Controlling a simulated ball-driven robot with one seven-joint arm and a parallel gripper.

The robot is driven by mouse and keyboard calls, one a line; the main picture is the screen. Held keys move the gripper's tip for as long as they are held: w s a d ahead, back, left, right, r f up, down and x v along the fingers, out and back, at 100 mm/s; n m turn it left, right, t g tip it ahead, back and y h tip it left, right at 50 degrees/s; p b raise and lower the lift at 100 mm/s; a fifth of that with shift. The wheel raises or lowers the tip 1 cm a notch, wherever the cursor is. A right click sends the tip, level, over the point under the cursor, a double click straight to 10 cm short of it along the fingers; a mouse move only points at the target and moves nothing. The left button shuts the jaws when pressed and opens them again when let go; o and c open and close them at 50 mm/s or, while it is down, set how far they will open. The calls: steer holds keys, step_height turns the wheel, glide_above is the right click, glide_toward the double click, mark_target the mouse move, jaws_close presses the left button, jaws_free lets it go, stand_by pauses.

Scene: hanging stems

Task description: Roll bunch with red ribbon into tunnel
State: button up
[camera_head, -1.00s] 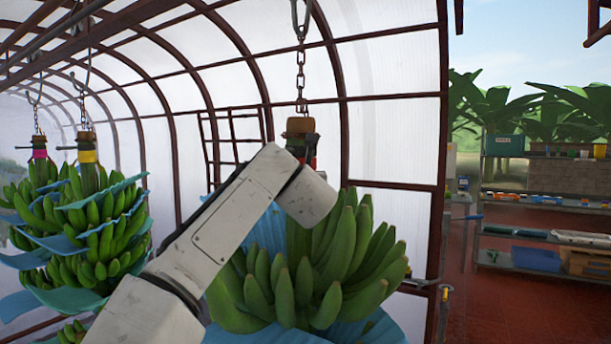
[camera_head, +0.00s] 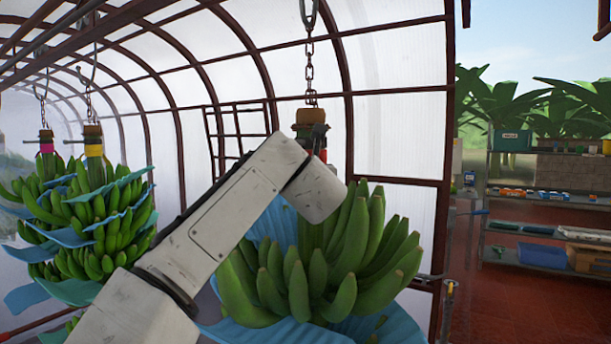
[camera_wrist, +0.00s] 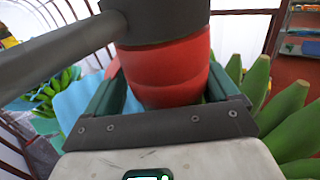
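The bunch with red ribbon (camera_head: 345,255) hangs upright from a chain and hook in the middle of the head view. Its stem top (camera_head: 311,117) is brown, and only a little red shows beside my arm. In the wrist view, the red ribbon (camera_wrist: 168,72) wraps the stem between the dark green fingers of my gripper (camera_wrist: 166,95). The fingers stand on either side of the ribbon, very near it. Whether they press on it I cannot tell. The tunnel (camera_head: 178,130) is a ribbed, arched frame with pale translucent walls.
Two other bunches hang to the left, one with a yellow ribbon (camera_head: 94,150) and one with a pink ribbon (camera_head: 46,147). Blue sheets lie among their fruit. A dark post (camera_head: 445,200) stands right of the red-ribbon bunch. Shelves (camera_head: 535,235) and open red floor lie beyond it.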

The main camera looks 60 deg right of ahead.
steer(key=b+v, duration=0.1)
steer(key=v, duration=0.7)
steer(key=shift+s+a+b, duration=0.15)
steer(key=shift+a+b, duration=0.05)
steer(key=shift+b, duration=0.2)
